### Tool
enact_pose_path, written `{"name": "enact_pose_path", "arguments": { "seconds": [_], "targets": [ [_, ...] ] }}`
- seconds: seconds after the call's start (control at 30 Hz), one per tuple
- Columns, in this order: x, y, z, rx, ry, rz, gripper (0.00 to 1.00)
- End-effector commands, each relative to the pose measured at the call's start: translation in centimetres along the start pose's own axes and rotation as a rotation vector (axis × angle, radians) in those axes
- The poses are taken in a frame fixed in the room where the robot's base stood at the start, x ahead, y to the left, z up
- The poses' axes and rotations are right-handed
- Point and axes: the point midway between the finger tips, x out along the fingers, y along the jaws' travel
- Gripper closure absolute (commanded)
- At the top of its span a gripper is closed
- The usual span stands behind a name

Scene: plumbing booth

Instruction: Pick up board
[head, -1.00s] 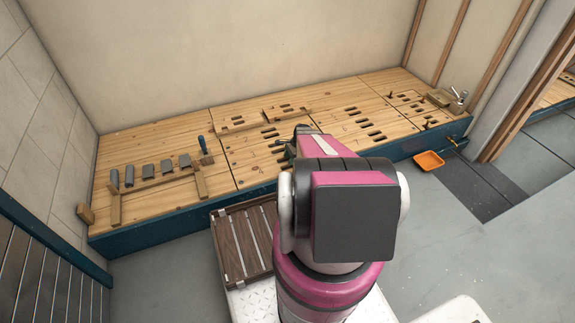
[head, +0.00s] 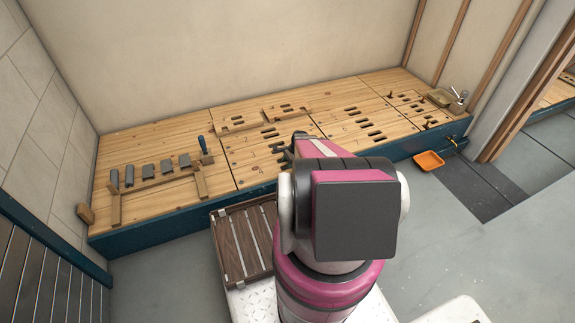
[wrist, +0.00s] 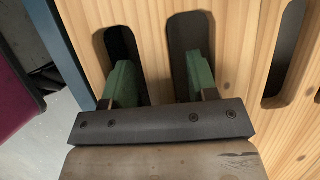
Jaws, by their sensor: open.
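A pale wooden board (wrist: 150,45) with dark oval slots fills much of the wrist view. In the head view the slotted boards (head: 243,174) form the top of a long low bench. My gripper (wrist: 161,80) has two green fingers, set apart, with a strip of board between them. The fingers line up with two neighbouring slots; how deep they reach is unclear. Nothing is clamped. In the head view my gripper (head: 287,157) is mostly hidden behind my magenta arm, at the bench's front edge.
Several grey cylinders (head: 147,171) and wooden strips lie on the bench's left part. A slatted dark crate (head: 246,240) is in front of the bench. An orange tray (head: 429,161) lies on the floor at right.

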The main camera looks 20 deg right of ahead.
Motion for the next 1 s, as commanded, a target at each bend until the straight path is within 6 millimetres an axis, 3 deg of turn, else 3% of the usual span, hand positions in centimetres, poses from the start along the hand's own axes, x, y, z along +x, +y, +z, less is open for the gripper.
{"name": "enact_pose_path", "arguments": {
  "seconds": [0.33,0.5,1.0],
  "targets": [
    [0.10,0.00,-0.04,0.000,0.000,0.000,0.50],
    [0.10,0.01,-0.04,0.000,0.000,0.000,1.00],
    [-0.68,0.08,0.33,0.000,-0.001,0.000,1.00]
  ]
}}
